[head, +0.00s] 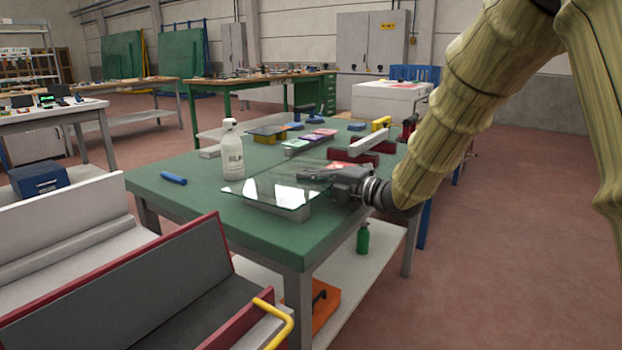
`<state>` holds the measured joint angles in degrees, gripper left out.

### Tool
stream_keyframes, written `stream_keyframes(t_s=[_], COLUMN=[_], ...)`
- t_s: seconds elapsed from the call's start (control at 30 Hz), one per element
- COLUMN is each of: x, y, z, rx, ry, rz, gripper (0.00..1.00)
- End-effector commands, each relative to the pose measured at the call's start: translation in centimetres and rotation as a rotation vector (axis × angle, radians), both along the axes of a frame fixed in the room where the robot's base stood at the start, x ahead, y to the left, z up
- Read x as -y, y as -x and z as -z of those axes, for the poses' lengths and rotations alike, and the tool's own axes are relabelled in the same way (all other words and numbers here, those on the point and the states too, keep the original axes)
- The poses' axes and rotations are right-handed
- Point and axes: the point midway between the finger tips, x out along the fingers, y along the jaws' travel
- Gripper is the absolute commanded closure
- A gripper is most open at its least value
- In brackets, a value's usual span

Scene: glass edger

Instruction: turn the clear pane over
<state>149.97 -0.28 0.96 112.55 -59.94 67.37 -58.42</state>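The clear pane (262,190) lies roughly flat near the front of the green-topped table (160,190). A grey block (290,212) shows under its front part. My gripper (304,174) is at the pane's right side, pointing left, with its fingers low over or around that edge. The fingers overlap the pane in this view. I cannot tell whether they touch it or are closed on it.
A white spray bottle (233,152) stands close behind the pane, on its left. A blue tool (173,178) lies farther left. Behind are a second pane (267,130) on a yellow support and a pale bar (370,143) on red supports. A red-edged grey rack (130,290) is in front.

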Motion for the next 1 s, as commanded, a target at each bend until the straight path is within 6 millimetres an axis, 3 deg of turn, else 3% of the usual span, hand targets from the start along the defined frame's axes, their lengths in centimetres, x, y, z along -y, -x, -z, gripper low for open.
stream_keyframes(t_s=[1.0], x=[-0.01], y=[-0.02], z=[0.63], rx=[0.001], ry=[-0.001], rz=[0.000], gripper=[1.00])
